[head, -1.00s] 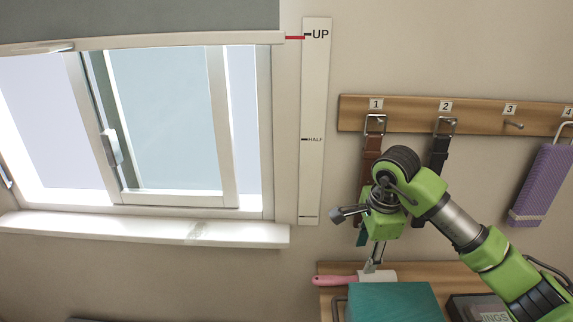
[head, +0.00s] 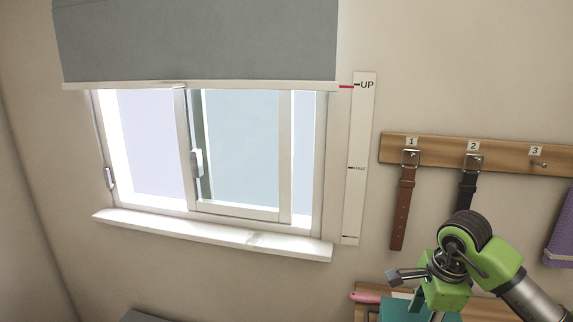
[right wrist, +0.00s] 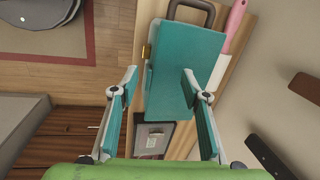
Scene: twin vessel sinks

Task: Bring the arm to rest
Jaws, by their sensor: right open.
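My right arm (head: 462,262), green and black, comes in from the lower right in the head view. Its gripper end runs off the bottom edge there. In the right wrist view my right gripper (right wrist: 160,84) is open, with its two teal-padded fingers apart and nothing held between them. A teal box (right wrist: 184,68) lies beyond the fingers on a wooden shelf; its top edge also shows in the head view, partly behind the arm. My left gripper is not in view.
A numbered hook rail (head: 500,157) carries a brown belt (head: 403,208) and a black belt (head: 467,190). A purple item hangs at the right edge. A pink-handled tool (head: 366,297) lies by the teal box. The window (head: 240,150) has its grey blind (head: 200,40) raised to UP.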

